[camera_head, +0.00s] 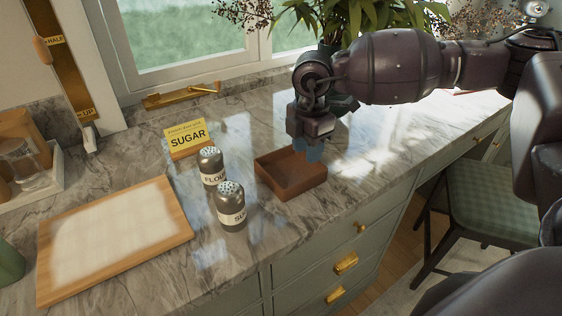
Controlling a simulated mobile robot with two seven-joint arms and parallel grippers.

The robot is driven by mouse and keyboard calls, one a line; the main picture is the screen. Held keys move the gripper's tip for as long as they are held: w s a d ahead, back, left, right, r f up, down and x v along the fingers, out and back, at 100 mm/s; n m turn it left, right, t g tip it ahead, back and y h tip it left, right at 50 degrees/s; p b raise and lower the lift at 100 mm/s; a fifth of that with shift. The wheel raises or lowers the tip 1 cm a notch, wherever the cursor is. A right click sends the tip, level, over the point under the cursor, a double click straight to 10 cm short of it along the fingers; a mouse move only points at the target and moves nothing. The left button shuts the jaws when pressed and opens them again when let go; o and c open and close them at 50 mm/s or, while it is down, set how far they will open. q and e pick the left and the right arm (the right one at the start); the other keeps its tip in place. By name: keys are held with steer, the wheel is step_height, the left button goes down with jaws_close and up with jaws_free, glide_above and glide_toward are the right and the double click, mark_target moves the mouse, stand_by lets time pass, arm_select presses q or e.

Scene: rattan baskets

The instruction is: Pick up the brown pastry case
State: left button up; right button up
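The brown pastry case (275,182) is a shallow, open rectangular box on the marble counter, right of the shakers. My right gripper (308,149) reaches in from the right and points down, with its bluish fingertips at the far right rim of the case. I cannot tell whether the fingers touch the rim or have it between them. The gripper's body hides part of the counter behind the case. My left gripper is not in view.
The flour shaker (211,168) and the sugar shaker (231,211) stand close left of the case. A yellow sugar sign (186,137) stands behind them. A wood-edged board (176,237) lies at the left. A leafy plant (365,18) is behind my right arm.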

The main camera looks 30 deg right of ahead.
mark_target(305, 180)
steer(key=f, duration=0.5)
steer(key=shift+s, duration=0.2)
steer(key=shift+w+f+b, duration=0.1)
steer(key=shift+f+b, duration=0.2)
steer(key=shift+f, duration=0.25)
step_height(305, 180, down, 4)
steer(key=shift+w+f, duration=0.1)
steer(key=shift+f, duration=0.25)
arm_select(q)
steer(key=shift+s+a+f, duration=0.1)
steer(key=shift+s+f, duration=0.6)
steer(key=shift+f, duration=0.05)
arm_select(e)
jaws_close()
